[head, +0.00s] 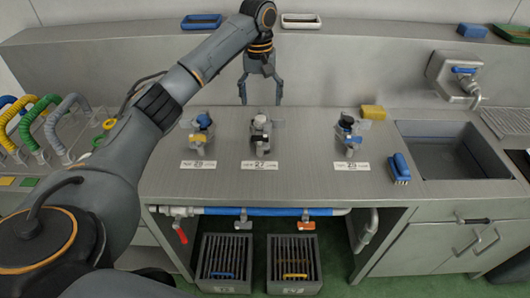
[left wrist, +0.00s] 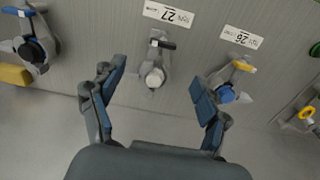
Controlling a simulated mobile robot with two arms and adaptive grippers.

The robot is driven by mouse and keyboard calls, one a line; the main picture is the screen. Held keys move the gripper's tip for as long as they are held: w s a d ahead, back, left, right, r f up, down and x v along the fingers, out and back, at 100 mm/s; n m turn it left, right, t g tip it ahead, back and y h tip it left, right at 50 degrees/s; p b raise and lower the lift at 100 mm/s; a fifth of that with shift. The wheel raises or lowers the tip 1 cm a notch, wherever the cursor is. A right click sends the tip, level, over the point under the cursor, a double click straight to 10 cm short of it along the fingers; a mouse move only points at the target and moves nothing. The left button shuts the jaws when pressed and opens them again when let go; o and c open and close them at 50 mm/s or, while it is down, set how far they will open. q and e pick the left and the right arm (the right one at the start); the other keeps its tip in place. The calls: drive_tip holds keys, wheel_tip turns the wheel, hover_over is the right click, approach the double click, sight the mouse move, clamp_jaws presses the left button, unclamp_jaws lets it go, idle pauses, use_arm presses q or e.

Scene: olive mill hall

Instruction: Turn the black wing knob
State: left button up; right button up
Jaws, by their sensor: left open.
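The black wing knob (head: 258,139) is on the front of the middle metal fitting, behind the label plate 27 (head: 261,166). A white round cap (head: 260,119) tops that fitting. In the left wrist view the black wing knob (left wrist: 163,44) lies just beyond the white cap, between the fingertips and label 27. My left gripper (head: 261,96) is open and empty, above and behind the middle fitting. In the left wrist view its fingers (left wrist: 158,77) spread to either side of the fitting, apart from it. My right gripper is not in view.
The left fitting has a yellow wing (head: 203,138) and blue cap; the right one has a blue wing (head: 346,121) and black cap. A yellow sponge (head: 373,112), blue brush (head: 399,168) and sink (head: 455,150) are at right. Hoses (head: 53,130) stand at left.

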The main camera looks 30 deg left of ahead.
use_arm(q)
drive_tip(key=p, duration=0.1)
hover_over(260, 136)
drive_tip(key=shift+n, duration=0.3)
drive_tip(key=f, duration=0.5)
drive_tip(key=shift+w+a+f, duration=0.15)
drive_tip(key=shift+a+f, duration=0.2)
drive_tip(key=shift+f, duration=0.05)
drive_tip(key=f, duration=0.2)
drive_tip(key=f+p, duration=0.1)
drive_tip(key=f, duration=0.4)
drive_tip(key=shift+d+f, duration=0.15)
drive_tip(key=shift+d, duration=0.15)
drive_tip(key=shift+f, duration=0.6)
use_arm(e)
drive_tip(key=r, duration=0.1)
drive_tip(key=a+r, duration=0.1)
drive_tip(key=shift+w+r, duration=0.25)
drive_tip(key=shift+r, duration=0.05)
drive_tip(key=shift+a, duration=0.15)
use_arm(q)
drive_tip(key=c, duration=1.2)
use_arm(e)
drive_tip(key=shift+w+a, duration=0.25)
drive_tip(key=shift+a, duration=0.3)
